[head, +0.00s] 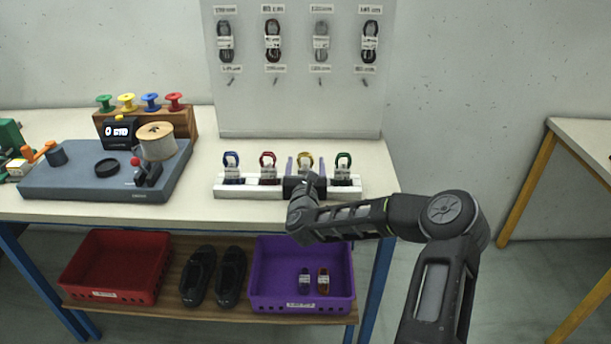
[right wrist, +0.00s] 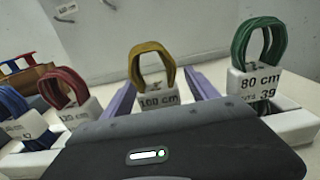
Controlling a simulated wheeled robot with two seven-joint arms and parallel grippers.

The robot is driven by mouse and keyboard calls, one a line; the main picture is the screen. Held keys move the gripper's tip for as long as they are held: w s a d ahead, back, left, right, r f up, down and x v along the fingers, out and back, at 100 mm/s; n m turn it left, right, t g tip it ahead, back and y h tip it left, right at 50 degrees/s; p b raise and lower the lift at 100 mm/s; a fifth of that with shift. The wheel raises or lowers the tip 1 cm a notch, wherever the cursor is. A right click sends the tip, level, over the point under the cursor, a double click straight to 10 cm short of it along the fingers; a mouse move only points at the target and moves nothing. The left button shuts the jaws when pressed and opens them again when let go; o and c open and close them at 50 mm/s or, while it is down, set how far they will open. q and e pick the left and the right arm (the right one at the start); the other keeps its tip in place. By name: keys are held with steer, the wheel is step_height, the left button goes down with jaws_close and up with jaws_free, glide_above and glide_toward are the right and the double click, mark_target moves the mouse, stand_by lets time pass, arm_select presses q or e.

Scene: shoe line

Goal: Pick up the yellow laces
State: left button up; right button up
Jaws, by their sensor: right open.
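The yellow laces (head: 304,161) are a looped bundle with a white "100 cm" label, standing in a white rack (head: 222,190) on the table. In the right wrist view the yellow loop (right wrist: 151,50) is upright. My right gripper (head: 305,165) is at the rack. Its two purple fingers are open, one on each side of the yellow laces' label, with visible gaps. The gripper's dark body hides the lower part of the slot. My left gripper is not in view.
Red laces (head: 267,160) and blue laces (head: 231,160) stand left of the yellow ones, green laces (head: 343,161) close on the right. A display board (head: 300,105) rises behind. A grey machine base (head: 90,185) is at left. A purple bin (head: 262,290) and red bin (head: 115,265) sit below.

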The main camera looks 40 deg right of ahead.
steer(key=shift+c, duration=0.2)
stand_by(0.3)
steer(key=c, duration=1.4)
